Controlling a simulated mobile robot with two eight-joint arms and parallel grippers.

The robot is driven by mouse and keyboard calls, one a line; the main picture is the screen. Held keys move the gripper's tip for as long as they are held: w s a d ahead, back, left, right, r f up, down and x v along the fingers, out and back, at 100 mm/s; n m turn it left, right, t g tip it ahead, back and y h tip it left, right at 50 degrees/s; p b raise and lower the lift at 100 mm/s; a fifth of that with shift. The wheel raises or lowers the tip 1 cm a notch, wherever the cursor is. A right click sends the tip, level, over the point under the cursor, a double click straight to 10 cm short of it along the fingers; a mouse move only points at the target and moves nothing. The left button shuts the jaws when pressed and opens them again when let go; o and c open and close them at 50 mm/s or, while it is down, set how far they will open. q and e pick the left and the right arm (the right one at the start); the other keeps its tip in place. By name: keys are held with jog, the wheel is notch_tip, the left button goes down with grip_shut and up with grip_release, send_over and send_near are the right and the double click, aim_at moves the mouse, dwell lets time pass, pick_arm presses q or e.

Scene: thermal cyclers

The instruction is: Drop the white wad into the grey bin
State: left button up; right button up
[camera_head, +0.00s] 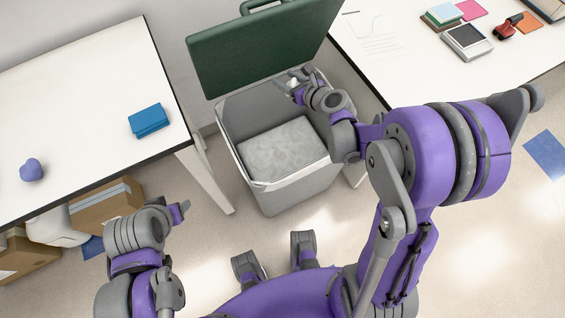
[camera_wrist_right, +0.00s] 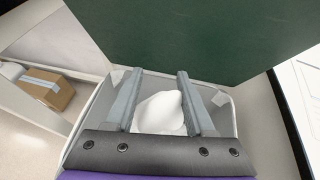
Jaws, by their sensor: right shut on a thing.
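The grey bin (camera_head: 277,200) stands on the floor between two white tables, with its dark green lid (camera_head: 255,50) raised at the back. A pale grey mottled surface shows inside it. My right gripper (camera_head: 292,80) is over the back right part of the bin's opening, near the lid. It is shut on the white wad (camera_wrist_right: 160,112), which shows between the two fingers in the right wrist view. In the head view the wad (camera_head: 294,82) is small and partly hidden by the gripper. My left gripper (camera_head: 182,211) is low at the left, apart from the bin; its fingers are unclear.
The left table (camera_head: 80,90) holds a blue box (camera_head: 148,121) and a purple heart-shaped thing (camera_head: 32,170). Cardboard boxes (camera_head: 107,205) lie beneath it. The right table (camera_head: 400,60) holds a scale-like device (camera_head: 466,41) and a red tool (camera_head: 508,26). The raised lid stands close behind my right gripper.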

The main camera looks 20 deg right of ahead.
pick_arm(q)
notch_tip(320, 180, down, 18)
jog(key=b, duration=1.3)
jog(key=shift+s+a+r+g, duration=0.15)
jog(key=shift+r+g, duration=0.05)
jog(key=shift+g, duration=0.2)
pick_arm(e)
notch_tip(320, 180, down, 23)
jog(key=w+d, duration=0.1)
jog(key=d, duration=0.1)
jog(key=shift+d+f+y, duration=0.15)
jog(key=shift+y, duration=0.15)
jog(key=o, duration=1.4)
pick_arm(q)
jog(key=shift+s+r+p, duration=0.1)
jog(key=shift+r+p, duration=0.4)
jog(key=shift+r, duration=0.4)
pick_arm(e)
jog(key=v, duration=1)
jog(key=shift+s+d, duration=0.1)
jog(key=shift+s, duration=0.25)
